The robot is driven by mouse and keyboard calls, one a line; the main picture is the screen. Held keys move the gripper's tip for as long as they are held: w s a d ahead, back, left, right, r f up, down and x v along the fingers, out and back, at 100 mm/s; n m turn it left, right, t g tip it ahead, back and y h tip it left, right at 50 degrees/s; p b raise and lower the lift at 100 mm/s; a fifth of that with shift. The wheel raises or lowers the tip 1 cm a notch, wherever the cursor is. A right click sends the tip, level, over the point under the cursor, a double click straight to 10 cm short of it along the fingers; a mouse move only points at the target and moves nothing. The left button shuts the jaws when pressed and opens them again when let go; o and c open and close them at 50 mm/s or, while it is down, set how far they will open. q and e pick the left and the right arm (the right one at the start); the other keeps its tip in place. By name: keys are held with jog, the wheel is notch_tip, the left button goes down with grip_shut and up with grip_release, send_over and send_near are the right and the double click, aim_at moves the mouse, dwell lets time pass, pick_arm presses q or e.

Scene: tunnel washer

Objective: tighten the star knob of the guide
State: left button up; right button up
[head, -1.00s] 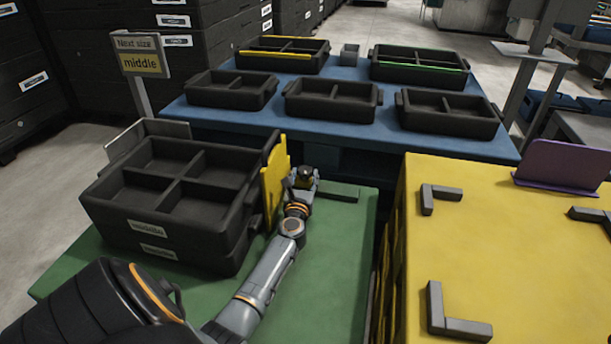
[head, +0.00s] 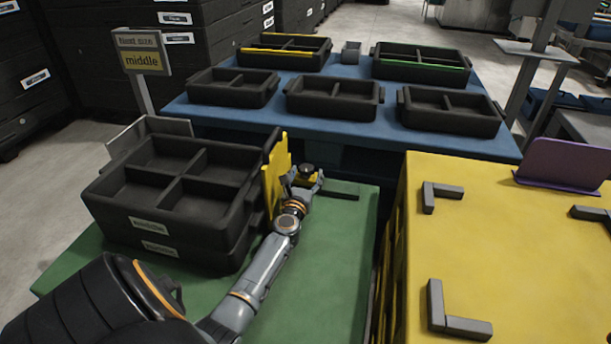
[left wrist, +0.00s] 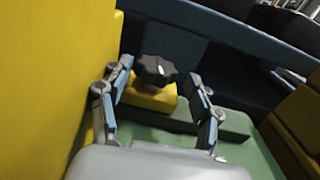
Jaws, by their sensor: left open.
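The guide is a yellow upright plate (head: 273,182) beside the black bins. Its dark star knob (head: 307,170) stands on a yellow block on the plate's right side. The knob also shows in the left wrist view (left wrist: 155,70), on top of the yellow block (left wrist: 150,98). My left gripper (head: 305,181) is open, with its fingers on either side of the knob. In the left wrist view, gaps show between the knob and both fingers. The wrist hides part of the green surface around the block. My right gripper is not in view.
Two stacked black divided bins (head: 180,190) stand on the green table (head: 330,260), left of the guide. A yellow-topped unit (head: 520,240) is at right. A blue table (head: 350,140) with several bins lies behind.

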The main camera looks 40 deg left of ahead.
pick_arm(q)
jog(key=shift+s+a, duration=0.2)
jog(key=shift+v, duration=3.9)
jog(key=shift+d, duration=0.15)
